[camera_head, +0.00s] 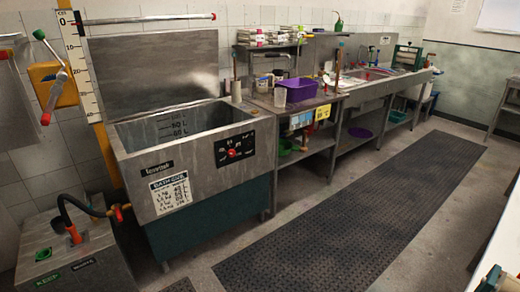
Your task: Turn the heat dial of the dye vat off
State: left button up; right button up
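The dye vat (185,190) is a large grey metal tank on a dark green base at the left centre, with its lid (150,65) raised upright at the back. On its front right is a black panel (222,159) with white markings around a red heat dial (232,152). The dial is small here, so I cannot tell exactly where its pointer stands. Neither of my grippers can be made out in the head view, and nothing is touching the dial.
A grey box (100,262) with a black hose stands at the front left. A workbench with a purple basin (296,89) adjoins the vat on the right. A dark rubber mat (350,215) covers clear floor before the vat. A pale surface (503,245) edges the lower right.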

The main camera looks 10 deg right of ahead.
aim_at(232, 154)
jog(key=z, duration=0.5)
jog(key=i, duration=2.45)
jog(key=z, duration=1.8)
jog(key=i, duration=1.2)
jog(key=u, duration=1.7)
